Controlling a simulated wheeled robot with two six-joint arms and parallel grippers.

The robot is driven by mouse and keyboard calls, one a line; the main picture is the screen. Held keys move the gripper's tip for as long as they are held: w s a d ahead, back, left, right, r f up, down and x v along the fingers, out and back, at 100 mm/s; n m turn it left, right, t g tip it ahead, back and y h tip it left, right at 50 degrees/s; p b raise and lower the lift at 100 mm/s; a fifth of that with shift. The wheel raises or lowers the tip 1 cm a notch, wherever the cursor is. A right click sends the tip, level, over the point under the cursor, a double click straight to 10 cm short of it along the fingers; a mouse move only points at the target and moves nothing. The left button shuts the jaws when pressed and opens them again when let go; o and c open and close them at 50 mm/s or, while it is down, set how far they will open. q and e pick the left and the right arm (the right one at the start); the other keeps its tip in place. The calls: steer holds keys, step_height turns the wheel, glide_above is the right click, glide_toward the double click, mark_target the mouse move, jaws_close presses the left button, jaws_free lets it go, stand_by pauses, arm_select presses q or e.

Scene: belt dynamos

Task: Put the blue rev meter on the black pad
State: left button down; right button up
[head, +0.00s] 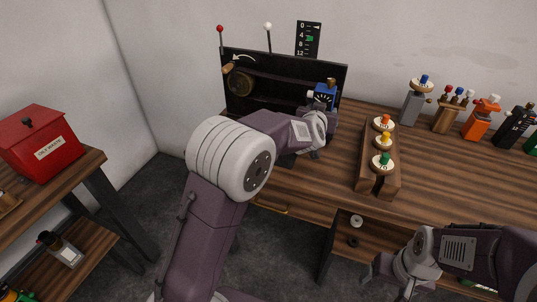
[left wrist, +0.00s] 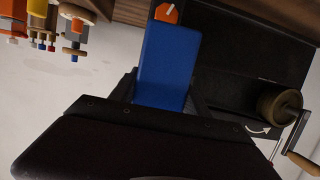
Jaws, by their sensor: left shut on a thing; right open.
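The blue rev meter (head: 322,98) is in front of the black upright panel (head: 285,70), near its right end. My left gripper (head: 325,112) is shut on it; my wrist partly hides the grip. In the left wrist view the meter's plain blue side (left wrist: 168,62) fills the middle, with an orange part (left wrist: 166,13) at its end. I cannot tell whether the meter touches a surface beneath. No black pad can be clearly picked out; my left arm covers part of the bench. My right gripper (head: 386,284) is open and empty at the bottom right, in front of the bench.
A hand crank (head: 240,82) is on the panel's left. A wooden rack (head: 364,170) with red, yellow and green knobbed pieces stands on the bench, right of my left arm. Several coloured devices line the back right. A red box (head: 38,140) sits on the left table.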

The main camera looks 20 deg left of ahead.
arm_select(q)
steer(key=shift+d+f, duration=0.15)
steer(key=shift+d, duration=0.8)
steer(key=a+f+b, duration=0.1)
steer(key=s+a+f+b, duration=0.1)
steer(key=a, duration=0.1)
steer(key=a+f+b, duration=0.1)
steer(key=b, duration=0.1)
steer(key=shift+s+a+f, duration=0.15)
steer(key=shift+s+a, duration=0.15)
steer(key=shift+s, duration=0.05)
steer(key=b, duration=0.1)
glide_above(286, 158)
step_height(286, 158, down, 4)
step_height(286, 158, down, 4)
steer(key=shift+r+b, duration=0.25)
steer(key=shift+b, duration=0.3)
steer(key=shift+a+f, duration=0.1)
arm_select(e)
step_height(286, 158, down, 6)
steer(key=shift+d, duration=0.25)
steer(key=shift+f, duration=0.15)
